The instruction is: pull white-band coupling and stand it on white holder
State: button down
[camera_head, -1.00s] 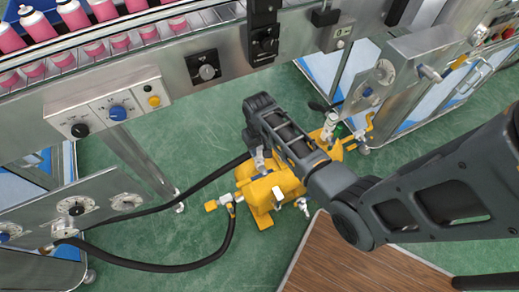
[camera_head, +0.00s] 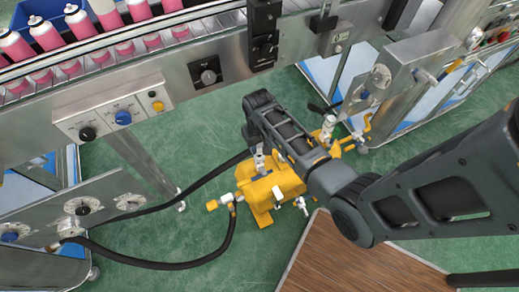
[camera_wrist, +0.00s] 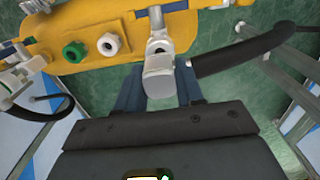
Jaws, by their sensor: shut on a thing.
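In the wrist view my gripper (camera_wrist: 159,92) is shut on a pale grey coupling (camera_wrist: 158,76), with one dark blue finger on each side. A black hose (camera_wrist: 240,58) lies right beside the coupling. The coupling sits close against a metal fitting at the front of the yellow unit (camera_wrist: 200,20); I cannot tell whether they are joined. No band colour can be made out on it. A white-rimmed round holder (camera_wrist: 109,44) and a green-rimmed one (camera_wrist: 75,51) stand on the yellow unit, left of the coupling. In the head view my arm hides the fingertips.
The yellow unit (camera_head: 262,186) stands on the green floor, with black hoses (camera_head: 160,266) running left to a metal panel (camera_head: 105,200). A conveyor with pink cans (camera_head: 40,72) is at upper left. A metal frame (camera_head: 405,60) stands right, a brown board (camera_head: 345,262) lies below.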

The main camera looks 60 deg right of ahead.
jog(key=shift+r+p, duration=1.45)
jog(key=shift+r, duration=0.15)
